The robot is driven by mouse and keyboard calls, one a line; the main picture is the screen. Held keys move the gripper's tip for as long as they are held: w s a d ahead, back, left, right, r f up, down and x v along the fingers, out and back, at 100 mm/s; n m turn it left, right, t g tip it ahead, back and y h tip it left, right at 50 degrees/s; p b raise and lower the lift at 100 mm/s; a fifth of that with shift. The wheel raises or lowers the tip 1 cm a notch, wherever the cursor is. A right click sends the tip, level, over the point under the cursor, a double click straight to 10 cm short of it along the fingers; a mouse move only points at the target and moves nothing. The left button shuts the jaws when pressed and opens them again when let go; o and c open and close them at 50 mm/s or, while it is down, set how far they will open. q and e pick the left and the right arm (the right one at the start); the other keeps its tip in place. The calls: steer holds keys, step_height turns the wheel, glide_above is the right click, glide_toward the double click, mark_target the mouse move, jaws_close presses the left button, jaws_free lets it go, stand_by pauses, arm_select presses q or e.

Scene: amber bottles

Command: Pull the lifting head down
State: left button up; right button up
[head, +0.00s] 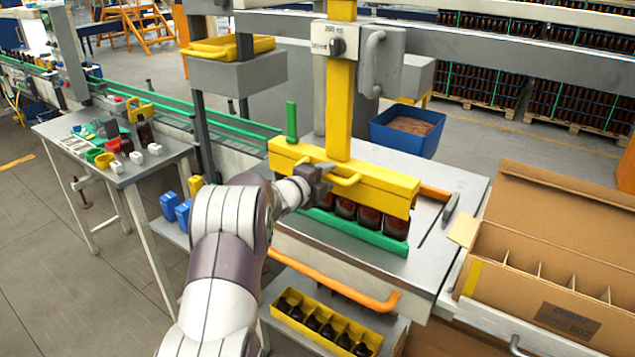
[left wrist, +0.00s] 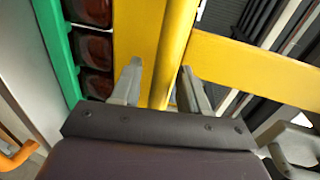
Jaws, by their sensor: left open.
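The yellow lifting head (head: 385,190) is a long block on a yellow vertical column (head: 340,110), with a yellow bar handle (head: 345,181) on its front. It sits directly above a row of dark amber bottles (head: 369,217) behind a green rail (head: 352,232). My left gripper (head: 322,178) is at the handle's left part. In the left wrist view the open fingers (left wrist: 161,70) stand either side of a yellow bar. I cannot tell whether they touch it. The bottles (left wrist: 98,50) and green rail (left wrist: 60,55) show left of the fingers there.
An orange bar (head: 335,287) runs along the bench front, above a yellow crate (head: 325,325) of bottles. An open divided carton (head: 540,265) stands right. A side table (head: 118,160) with small parts stands left. A blue bin (head: 407,130) is behind.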

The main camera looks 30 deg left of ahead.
arm_select(q)
steer(key=b+v, duration=0.3)
steer(key=v, duration=0.9)
steer(key=shift+s, duration=0.25)
steer(key=shift+a, duration=0.1)
steer(key=s+a+f+n+g+y, duration=0.25)
steer(key=s+f+n, duration=0.2)
steer(key=n, duration=0.25)
steer(key=s+a+f+n+g+y, duration=0.1)
steer(key=s+f+n+g+y, duration=0.25)
steer(key=f+n, duration=0.3)
steer(key=s+d+f+n+g+h, duration=0.2)
steer(key=s+d, duration=0.5)
steer(key=d, duration=0.5)
steer(key=s+d+f+n+g+h, duration=0.3)
steer(key=s+d+f+g, duration=0.2)
steer(key=s+d, duration=0.3)
steer(key=shift+d+f+g, duration=0.3)
steer(key=shift+d+g, duration=0.3)
steer(key=shift+d, duration=1.8)
